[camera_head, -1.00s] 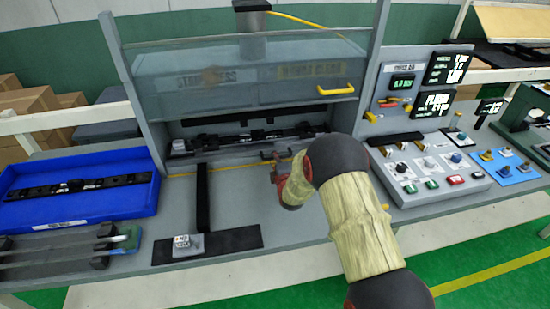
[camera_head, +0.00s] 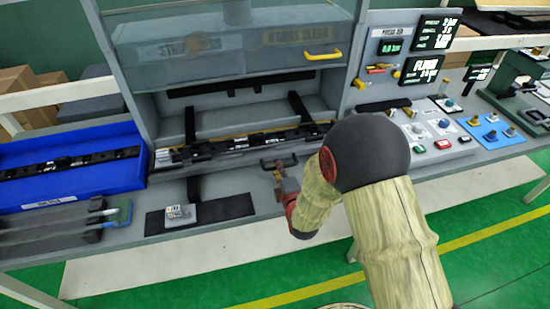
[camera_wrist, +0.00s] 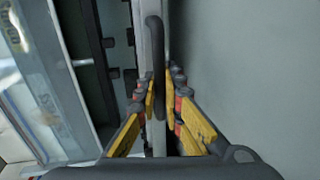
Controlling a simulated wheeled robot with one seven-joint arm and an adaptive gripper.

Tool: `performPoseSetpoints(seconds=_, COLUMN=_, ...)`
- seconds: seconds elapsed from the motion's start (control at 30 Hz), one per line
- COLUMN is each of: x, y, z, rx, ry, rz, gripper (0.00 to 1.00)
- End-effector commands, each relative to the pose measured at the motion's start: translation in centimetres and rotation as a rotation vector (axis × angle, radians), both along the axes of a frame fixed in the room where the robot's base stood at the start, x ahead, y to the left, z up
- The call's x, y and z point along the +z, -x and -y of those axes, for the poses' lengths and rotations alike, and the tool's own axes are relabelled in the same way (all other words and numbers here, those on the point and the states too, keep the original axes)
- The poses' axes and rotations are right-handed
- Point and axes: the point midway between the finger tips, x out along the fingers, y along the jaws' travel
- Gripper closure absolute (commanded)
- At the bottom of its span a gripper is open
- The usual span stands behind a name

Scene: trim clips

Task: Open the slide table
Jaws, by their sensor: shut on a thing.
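The slide table (camera_head: 228,160) is a grey plate low in the press opening, carrying a long black trim strip (camera_head: 262,141). It stands partly pulled out, with black rails (camera_head: 298,106) bare behind it. Its black bar handle (camera_head: 266,163) is on the front edge. My gripper (camera_head: 281,170) is at this handle. In the wrist view the handle (camera_wrist: 154,35) runs between the yellow-padded fingers of my gripper (camera_wrist: 161,97), which are shut on it. My arm hides the right end of the slide table in the head view.
A clear guard with a yellow handle (camera_head: 322,56) is above the opening. A blue tray (camera_head: 75,193) with a black strip stands left. A black pad (camera_head: 233,207) with a small block (camera_head: 180,213) lies in front. A button panel (camera_head: 440,130) is right.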

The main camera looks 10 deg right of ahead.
Motion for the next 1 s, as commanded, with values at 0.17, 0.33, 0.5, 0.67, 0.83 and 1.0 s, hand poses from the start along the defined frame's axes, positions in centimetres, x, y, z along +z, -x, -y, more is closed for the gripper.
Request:
performPoseSetpoints(seconds=0.17, x=-0.2, y=1.4, z=0.0, rx=0.000, ry=0.000, rz=-0.004, gripper=1.00)
performPoseSetpoints(seconds=0.33, x=-0.2, y=1.8, z=0.0, rx=0.000, ry=0.000, rz=-0.003, gripper=1.00)
performPoseSetpoints(seconds=0.5, x=-0.2, y=1.8, z=0.0, rx=0.000, ry=0.000, rz=-0.003, gripper=1.00)
performPoseSetpoints(seconds=0.67, x=-0.1, y=1.7, z=0.0, rx=0.000, ry=0.000, rz=-0.003, gripper=0.89)
performPoseSetpoints(seconds=0.83, x=-0.1, y=1.7, z=0.0, rx=0.000, ry=0.000, rz=-0.002, gripper=0.79)
performPoseSetpoints(seconds=1.0, x=0.0, y=1.7, z=0.0, rx=0.000, ry=0.000, rz=-0.001, gripper=0.73)
